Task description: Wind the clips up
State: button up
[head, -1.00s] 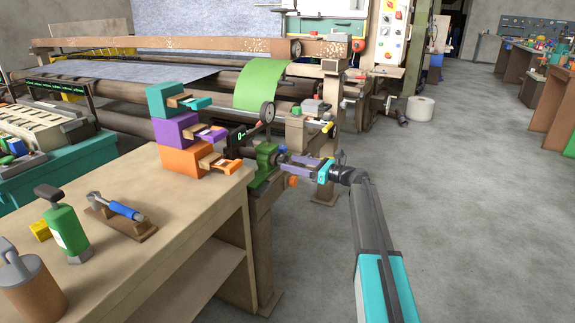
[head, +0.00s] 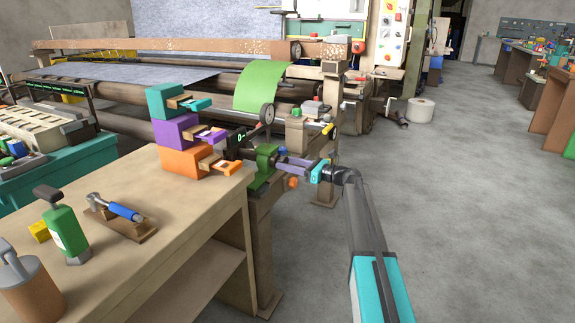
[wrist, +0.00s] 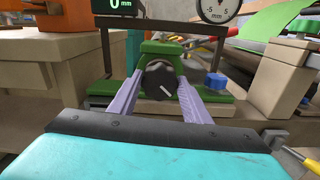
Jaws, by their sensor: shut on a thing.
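My gripper (head: 284,163) reaches in from the right, and its two purple fingers are shut on a black knob (wrist: 158,79) with a white pointer line. The knob is on the front of a green block (wrist: 160,50), which also shows in the head view (head: 264,160). In the wrist view the pointer slants down to the right. Above it is a black box with a green display (wrist: 122,4) reading 0 mm, and to its right a round dial gauge (wrist: 216,8). No clips can be told for sure.
A blue cap (wrist: 214,82) sits right of the knob. The wooden bench (head: 150,200) at left holds stacked teal, purple and orange boxes (head: 178,130), a green bottle (head: 65,228) and a blue-handled tool (head: 122,211). The grey floor (head: 470,220) at right is clear.

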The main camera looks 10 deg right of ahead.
jog(key=shift+n, duration=0.4)
jog(key=shift+d+f+n+b, duration=0.1)
jog(key=shift+n+b, duration=3.2)
jog(key=shift+n, duration=3.05)
jog(key=shift+d+f+n+b, duration=0.1)
jog(key=shift+n+b, duration=3.15)
jog(key=shift+n, duration=3.1)
jog(key=shift+r, duration=0.1)
jog(key=o, duration=1)
jog(key=shift+o, duration=0.4)
jog(key=shift+a, duration=0.1)
